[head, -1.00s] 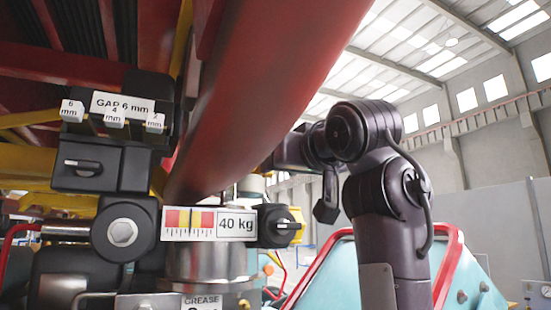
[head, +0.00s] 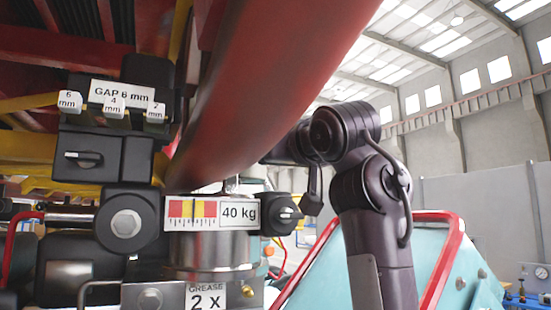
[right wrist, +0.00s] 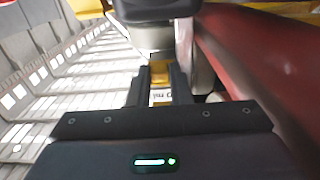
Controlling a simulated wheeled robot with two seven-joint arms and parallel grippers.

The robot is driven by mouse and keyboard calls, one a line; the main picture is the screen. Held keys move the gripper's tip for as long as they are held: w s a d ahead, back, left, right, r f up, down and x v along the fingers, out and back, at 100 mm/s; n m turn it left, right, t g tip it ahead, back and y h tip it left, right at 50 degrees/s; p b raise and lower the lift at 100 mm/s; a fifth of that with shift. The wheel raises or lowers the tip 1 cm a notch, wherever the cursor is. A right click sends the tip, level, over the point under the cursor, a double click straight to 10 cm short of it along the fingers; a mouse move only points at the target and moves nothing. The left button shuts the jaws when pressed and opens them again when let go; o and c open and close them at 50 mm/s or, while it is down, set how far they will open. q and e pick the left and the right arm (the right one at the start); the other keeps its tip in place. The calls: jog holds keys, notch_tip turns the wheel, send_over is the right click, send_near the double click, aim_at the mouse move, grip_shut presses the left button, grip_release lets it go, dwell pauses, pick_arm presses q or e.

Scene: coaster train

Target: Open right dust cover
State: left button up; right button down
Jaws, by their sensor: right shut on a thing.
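My right arm (head: 370,190) rises at the right of the head view and bends left behind the big red tube (head: 255,90), so its gripper is hidden there. In the right wrist view my right gripper (right wrist: 160,92) has its two dark fingers closed on a small yellow piece (right wrist: 160,73). A pale label with print shows between the fingers. I cannot tell for sure whether the yellow piece is the right dust cover. My left gripper is in neither view.
A steel cylinder (head: 213,249) with a 40 kg scale (head: 238,213) stands under the red tube. A black knob (head: 283,214) is beside it. A gap gauge block (head: 122,92) is at the left. The red tube (right wrist: 265,60) runs close to the gripper's right in the right wrist view.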

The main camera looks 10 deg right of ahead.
jog(key=f+t+b, duration=0.1)
jog(key=b, duration=0.1)
jog(key=f+t+b, duration=0.1)
jog(key=b, duration=0.2)
jog(key=shift+w+f+y, duration=0.15)
jog(key=shift+w+y, duration=0.15)
jog(key=shift+y, duration=0.1)
jog(key=shift+w+a+t+b, duration=0.15)
jog(key=shift+t+b, duration=0.45)
jog(key=shift+t, duration=0.3)
jog(key=c, duration=1.3)
grip_release()
